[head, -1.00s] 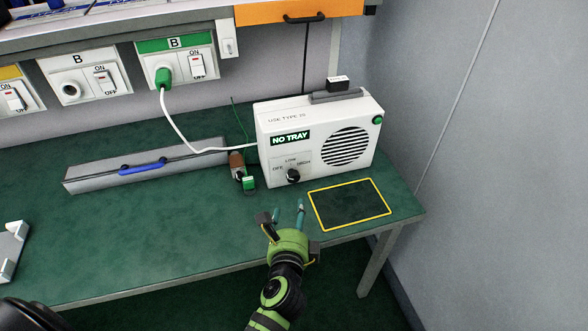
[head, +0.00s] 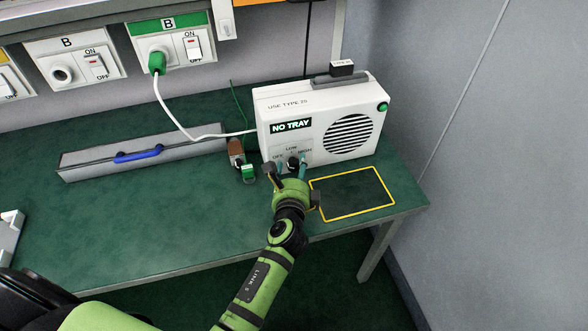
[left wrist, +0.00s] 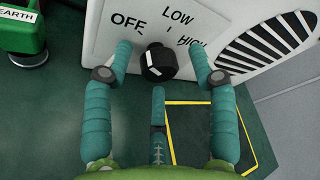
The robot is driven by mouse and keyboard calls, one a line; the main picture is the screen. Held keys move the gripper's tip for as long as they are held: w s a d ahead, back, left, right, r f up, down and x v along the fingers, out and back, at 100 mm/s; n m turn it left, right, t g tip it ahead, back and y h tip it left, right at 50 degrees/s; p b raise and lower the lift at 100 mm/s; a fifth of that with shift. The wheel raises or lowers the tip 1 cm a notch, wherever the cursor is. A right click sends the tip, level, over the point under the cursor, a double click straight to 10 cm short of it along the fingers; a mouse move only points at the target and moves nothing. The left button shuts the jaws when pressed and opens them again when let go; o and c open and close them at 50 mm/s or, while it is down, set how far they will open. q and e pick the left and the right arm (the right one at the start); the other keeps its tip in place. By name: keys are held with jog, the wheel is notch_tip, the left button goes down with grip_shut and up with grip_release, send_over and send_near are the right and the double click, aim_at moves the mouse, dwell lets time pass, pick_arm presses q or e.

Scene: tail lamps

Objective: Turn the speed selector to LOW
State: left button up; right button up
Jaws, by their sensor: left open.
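The speed selector is a black round knob (head: 292,162) on the front of a white machine (head: 270,110), with a white mark on it. It shows closer in the left wrist view (left wrist: 160,64), with OFF at its left, LOW above and HIGH at its right. I cannot tell surely which label the knob points to. My left gripper (head: 291,168) is open in front of the knob. In the left wrist view its two teal outer fingers (left wrist: 160,60) stand on either side of the knob, with gaps visible, and a middle finger is below. My right gripper is not in view.
The machine's display reads NO TRAY (head: 291,125). A yellow-outlined rectangle (head: 352,194) on the green bench is empty. A green EARTH block (head: 249,172) stands left of the knob. A grey box with a blue handle (head: 138,156) lies further left. Wall sockets (head: 173,50) are behind.

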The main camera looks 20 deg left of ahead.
pick_arm(q)
jog(key=c, duration=1.1)
jog(key=shift+d+r+p, duration=0.1)
jog(key=shift+r+p, duration=0.1)
jog(key=shift+p, duration=0.3)
jog(key=m+p, duration=0.1)
jog(key=p, duration=0.1)
jog(key=m+g+y+p, duration=0.1)
jog(key=m+p, duration=0.1)
jog(key=p, duration=0.1)
jog(key=m+g+p, duration=0.1)
jog(key=p, duration=0.2)
jog(key=shift+w+d+r+m+y, duration=0.1)
jog(key=shift+d+r+m+y, duration=0.05)
jog(key=shift+r+m+y, duration=0.2)
jog(key=shift+f+m+g+y+p, duration=0.2)
jog(key=shift+m+g+y+p, duration=0.35)
jog(key=shift+m+p, duration=0.35)
jog(key=shift+d+f+m+g+y+p, duration=0.15)
jog(key=shift+m+g+y+p, duration=0.2)
jog(key=shift+m+p, duration=0.3)
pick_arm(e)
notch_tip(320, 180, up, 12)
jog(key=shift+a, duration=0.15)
pick_arm(q)
jog(key=shift+f+m, duration=0.15)
jog(key=shift+m, duration=0.15)
